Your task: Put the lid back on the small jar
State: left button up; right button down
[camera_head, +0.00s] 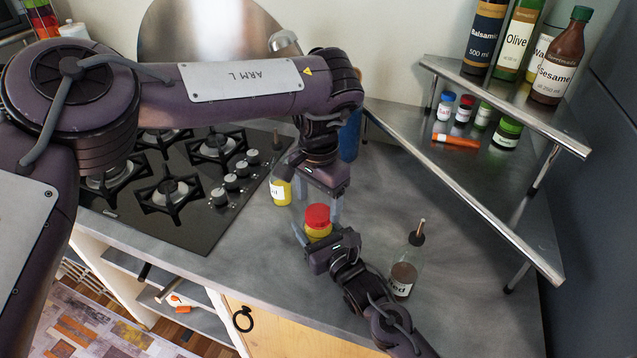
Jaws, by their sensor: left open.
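The small jar (319,233) has a yellow body and stands on the grey counter between my two grippers. The red lid (317,214) appears to sit on top of the jar; whether it is seated or threaded cannot be told. My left gripper (319,204) points down from above and behind the jar. Its fingers are open, near the lid. My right gripper (316,237) comes in from the front, low at the jar. One grey finger shows left of the jar; its body hides the jar's lower part, and I cannot tell whether it grips the jar.
A yellow labelled bottle (281,188) stands behind left, and a dark-stoppered bottle (403,275) close right of my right arm. The gas hob (190,185) is at left. A metal shelf (480,165) holds bottles, with jars and an orange item (456,141) below.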

aim_at(318, 232)
pick_arm(q)
jog(key=shift+f, duration=1.2)
